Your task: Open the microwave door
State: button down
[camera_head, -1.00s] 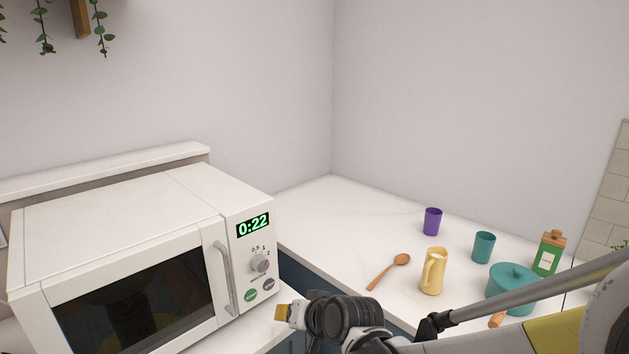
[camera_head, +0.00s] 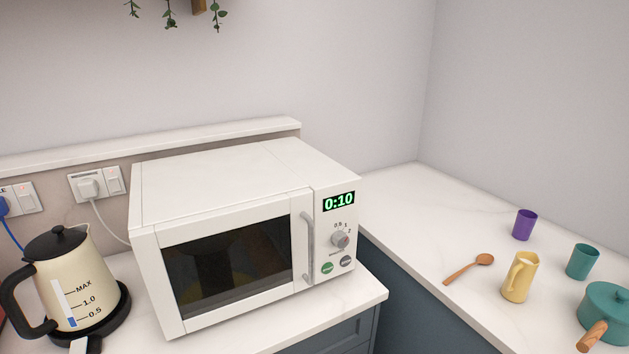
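The white microwave (camera_head: 240,180) stands on the counter in the middle of the head view. Its door (camera_head: 225,265) with the dark window is shut. The grey vertical handle (camera_head: 307,248) is on the door's right edge, beside the control panel. The display (camera_head: 338,202) reads 0:10 in green, above a round knob (camera_head: 340,240) and two buttons, one green and one grey. My gripper is not in this view.
A cream kettle (camera_head: 80,275) stands on its base left of the microwave, close to its side. A wooden spoon (camera_head: 470,268), yellow jug (camera_head: 519,278), purple cup (camera_head: 525,224), teal cup (camera_head: 582,261) and teal pot (camera_head: 610,308) are on the right counter (camera_head: 425,215).

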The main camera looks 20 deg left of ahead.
aim_at(199, 271)
jog(key=u, duration=1.55)
